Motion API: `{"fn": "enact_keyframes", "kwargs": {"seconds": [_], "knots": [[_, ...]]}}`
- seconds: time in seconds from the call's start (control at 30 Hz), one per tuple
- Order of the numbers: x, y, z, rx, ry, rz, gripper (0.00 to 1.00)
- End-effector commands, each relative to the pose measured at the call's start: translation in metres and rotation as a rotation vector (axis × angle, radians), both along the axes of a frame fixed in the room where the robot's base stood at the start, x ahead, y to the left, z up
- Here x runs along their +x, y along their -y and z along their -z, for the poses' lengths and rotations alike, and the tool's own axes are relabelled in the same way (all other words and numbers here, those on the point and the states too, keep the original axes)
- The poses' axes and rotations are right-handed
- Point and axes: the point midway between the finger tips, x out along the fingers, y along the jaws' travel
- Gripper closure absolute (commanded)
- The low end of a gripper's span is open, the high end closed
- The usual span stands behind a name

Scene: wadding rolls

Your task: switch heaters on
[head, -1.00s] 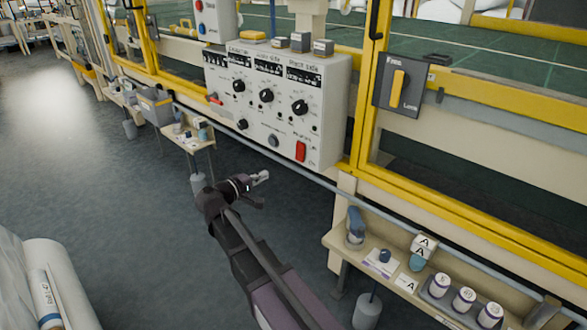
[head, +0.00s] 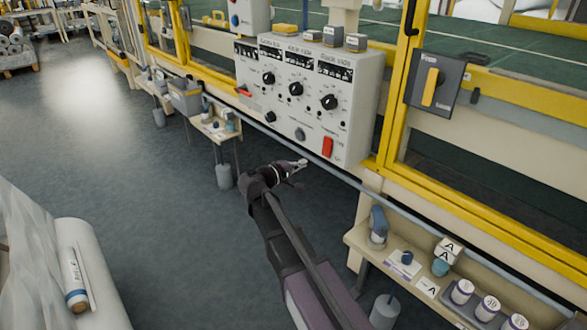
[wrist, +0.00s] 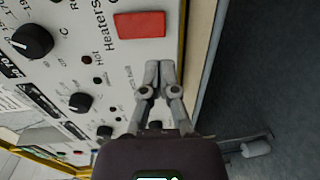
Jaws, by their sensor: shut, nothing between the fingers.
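The control panel (head: 305,110) is a light grey box with several black dials and small displays, mounted on the yellow-framed machine. A red rectangular switch (head: 327,146) sits at its lower right. In the wrist view the red switch (wrist: 141,25) lies beside lettering that reads "Hot Heaters". My gripper (head: 303,163) is in front of and below the panel, a little left of the red switch in the head view. In the wrist view my gripper (wrist: 152,68) has its fingertips together, empty, pointing toward the red switch with a gap between. Whether the switch is lit or pressed cannot be told.
A yellow rotary handle (head: 430,87) on a dark plate is right of the panel. A low shelf (head: 357,236) with bottles and labelled tubs stands at lower right. White rolls (head: 88,270) lie at lower left. The grey floor (head: 150,190) between is open.

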Motion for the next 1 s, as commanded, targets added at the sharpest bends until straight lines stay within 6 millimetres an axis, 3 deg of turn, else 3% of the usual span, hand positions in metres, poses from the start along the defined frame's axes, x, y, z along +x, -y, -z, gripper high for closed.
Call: {"fn": "enact_keyframes", "kwargs": {"seconds": [0.5, 1.0], "knots": [[0.043, 0.058, 0.008, 0.000, 0.000, 0.000, 1.00], [0.050, 0.069, 0.009, 0.000, 0.000, -0.001, 1.00]]}}
